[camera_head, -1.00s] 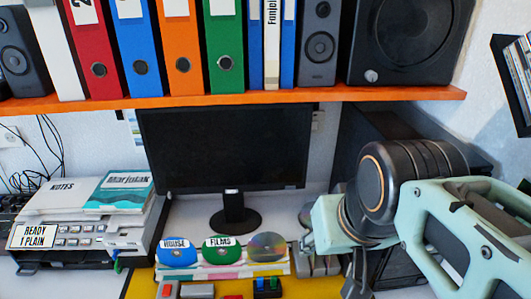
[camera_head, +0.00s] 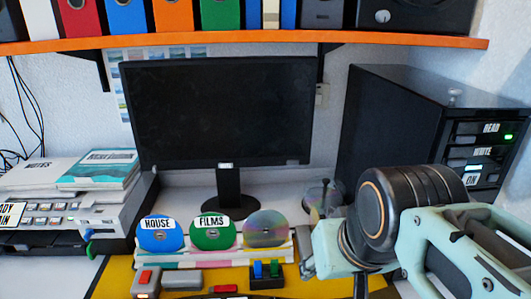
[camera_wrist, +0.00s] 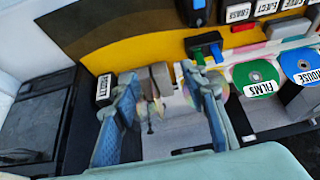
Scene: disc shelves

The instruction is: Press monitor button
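The monitor (camera_head: 215,112) stands upright in the middle of the desk, with a dark, blank screen. A small pale mark (camera_head: 225,165) sits at the middle of its lower bezel; I cannot tell whether it is the button. My gripper in the wrist view (camera_wrist: 163,88) is open, its two blue-grey fingers spread apart with nothing gripped. In the head view my wrist is at the lower right, to the right of the monitor and apart from it, and the fingers are mostly hidden. The monitor is not visible in the wrist view.
Discs labelled HOUSE (camera_head: 160,235) and FILMS (camera_head: 213,233) and a plain disc (camera_head: 267,230) stand before the monitor. A black computer tower (camera_head: 400,120) is at the right, a printer (camera_head: 110,215) at the left. An orange shelf (camera_head: 250,41) runs above.

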